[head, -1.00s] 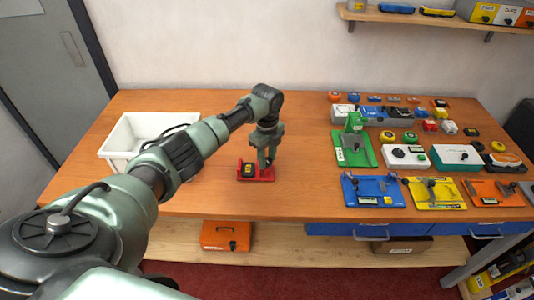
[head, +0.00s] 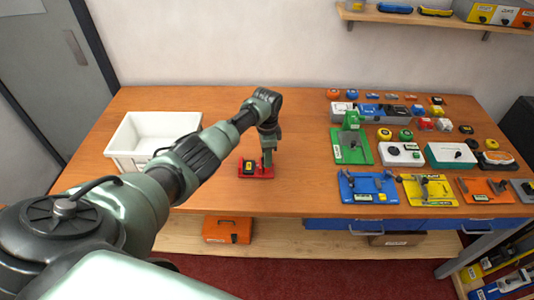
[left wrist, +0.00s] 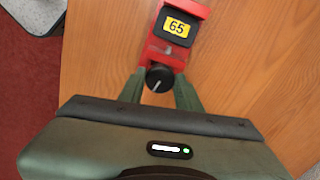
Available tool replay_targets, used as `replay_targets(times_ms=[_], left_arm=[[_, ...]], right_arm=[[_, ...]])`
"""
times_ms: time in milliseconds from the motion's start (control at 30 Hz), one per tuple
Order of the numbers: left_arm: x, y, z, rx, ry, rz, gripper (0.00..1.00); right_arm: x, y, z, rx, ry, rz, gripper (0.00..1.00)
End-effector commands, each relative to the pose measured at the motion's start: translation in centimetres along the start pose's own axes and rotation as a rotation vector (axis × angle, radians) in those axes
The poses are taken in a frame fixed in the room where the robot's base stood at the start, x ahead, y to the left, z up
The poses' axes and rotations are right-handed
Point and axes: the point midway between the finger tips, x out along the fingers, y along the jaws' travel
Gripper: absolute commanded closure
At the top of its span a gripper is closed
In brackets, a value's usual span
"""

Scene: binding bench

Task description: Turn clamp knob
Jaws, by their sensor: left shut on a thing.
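A red clamp (head: 257,174) lies on the wooden bench, with a black block on it that bears a yellow label. In the left wrist view the clamp (left wrist: 164,51) shows its label "65" (left wrist: 177,27). A round black knob (left wrist: 159,78) with a pale line stands at the clamp's near end. My left gripper (head: 267,162) points down over the clamp's right end. In the left wrist view its fingers (left wrist: 162,90) are on both sides of the knob, shut on it. My right gripper is not in view.
A white bin (head: 150,137) stands to the left of the clamp. Several coloured fixtures, such as a green one (head: 352,146) and a blue one (head: 368,188), stand on the right of the bench. The bench (head: 300,150) between clamp and fixtures is clear.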

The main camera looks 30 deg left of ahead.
Motion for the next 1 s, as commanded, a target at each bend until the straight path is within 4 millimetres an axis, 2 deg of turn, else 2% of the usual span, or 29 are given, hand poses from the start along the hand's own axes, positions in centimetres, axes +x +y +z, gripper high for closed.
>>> replay_targets(times_ms=[400,967,1000], left_arm=[[-0.13,-0.08,0.01,-0.190,0.000,-0.002,1.00],[-0.08,-0.09,0.00,-0.216,0.001,-0.002,1.00],[-0.09,-0.09,0.00,-0.216,0.001,-0.002,0.55]], right_arm=[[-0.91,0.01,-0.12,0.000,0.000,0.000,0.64],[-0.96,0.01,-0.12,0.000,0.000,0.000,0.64],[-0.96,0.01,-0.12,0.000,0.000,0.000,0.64]])
